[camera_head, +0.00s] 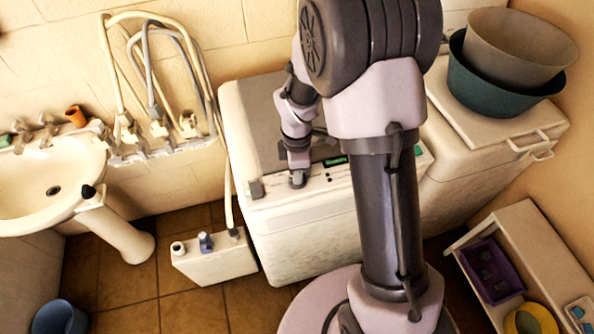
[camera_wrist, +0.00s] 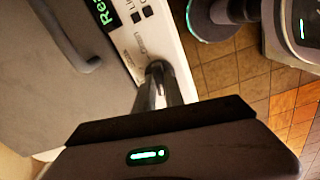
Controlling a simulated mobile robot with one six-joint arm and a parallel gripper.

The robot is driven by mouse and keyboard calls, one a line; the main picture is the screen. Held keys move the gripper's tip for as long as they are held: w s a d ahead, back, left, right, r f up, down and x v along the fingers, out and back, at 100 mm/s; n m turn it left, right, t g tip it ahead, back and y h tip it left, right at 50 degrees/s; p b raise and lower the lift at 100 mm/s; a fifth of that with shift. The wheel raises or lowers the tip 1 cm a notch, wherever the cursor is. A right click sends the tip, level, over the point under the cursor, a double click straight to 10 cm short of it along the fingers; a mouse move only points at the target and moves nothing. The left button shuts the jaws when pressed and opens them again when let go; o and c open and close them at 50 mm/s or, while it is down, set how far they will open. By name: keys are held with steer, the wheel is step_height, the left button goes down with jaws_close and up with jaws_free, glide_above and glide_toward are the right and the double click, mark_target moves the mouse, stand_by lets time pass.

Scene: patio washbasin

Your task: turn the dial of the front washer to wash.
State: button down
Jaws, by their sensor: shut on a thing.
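The front washer (camera_head: 300,245) is a white box with a grey lid, in the middle of the head view. Its control panel (camera_head: 325,183) runs along the near top edge, with a small green-lit display (camera_head: 335,161). My gripper (camera_head: 297,181) points down at the panel left of the display. In the wrist view its fingers (camera_wrist: 160,90) are shut on a dark round dial (camera_wrist: 157,68) on the white panel. The fingers hide most of the dial, and its setting cannot be read. The display (camera_wrist: 105,14) shows green letters starting "Re", cut off by the frame.
A second white machine (camera_head: 470,165) stands to the right, with stacked basins (camera_head: 520,45) on it. A sink (camera_head: 30,190) is at left, with hoses (camera_head: 150,60) on the wall. A white container (camera_head: 215,262) stands on the floor left of the washer. A shelf (camera_head: 550,255) is at lower right.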

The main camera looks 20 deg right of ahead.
stand_by(0.4)
steer(key=c, duration=1.4)
jaws_free()
steer(key=shift+c, duration=0.2)
step_height(320, 180, up, 18)
steer(key=p, duration=0.3)
steer(key=shift+f+p, duration=0.25)
steer(key=shift+p, duration=0.1)
